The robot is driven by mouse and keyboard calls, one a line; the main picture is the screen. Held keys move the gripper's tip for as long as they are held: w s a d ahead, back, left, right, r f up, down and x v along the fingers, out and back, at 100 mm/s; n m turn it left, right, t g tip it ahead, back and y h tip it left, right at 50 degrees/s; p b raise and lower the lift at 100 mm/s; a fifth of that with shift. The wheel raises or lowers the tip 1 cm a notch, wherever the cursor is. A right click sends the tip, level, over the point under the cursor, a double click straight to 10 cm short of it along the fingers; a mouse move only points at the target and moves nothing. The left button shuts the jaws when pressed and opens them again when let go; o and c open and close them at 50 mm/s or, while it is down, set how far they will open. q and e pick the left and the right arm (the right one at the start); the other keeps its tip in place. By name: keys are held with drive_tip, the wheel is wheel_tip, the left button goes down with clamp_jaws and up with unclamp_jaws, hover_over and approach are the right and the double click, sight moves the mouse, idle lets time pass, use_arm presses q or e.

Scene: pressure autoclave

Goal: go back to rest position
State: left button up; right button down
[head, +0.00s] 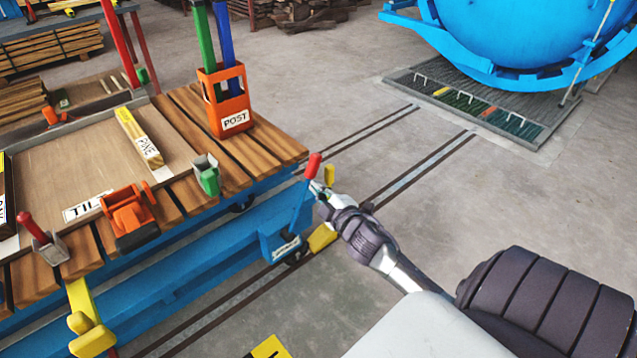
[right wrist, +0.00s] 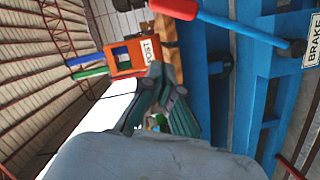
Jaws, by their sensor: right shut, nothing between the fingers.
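My right gripper (head: 322,190) is shut and empty. In the head view it is beside the red-handled brake lever (head: 313,166) at the right end of the blue cart (head: 228,238). In the right wrist view, the gripper's fingers (right wrist: 160,90) are close together, and the red lever handle (right wrist: 174,8) lies above them, apart from the tips. The lever's foot joins the cart by a BRAKE plate (right wrist: 312,42). My left gripper is not in view.
The cart's slatted top carries an orange POST holder (head: 224,125), a PINE block (head: 140,138), an orange clamp (head: 128,215) and a green clamp (head: 206,175). A big blue autoclave (head: 530,35) stands at the back right. Floor with rails (head: 425,165) lies clear between.

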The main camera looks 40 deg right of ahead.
idle(0.4)
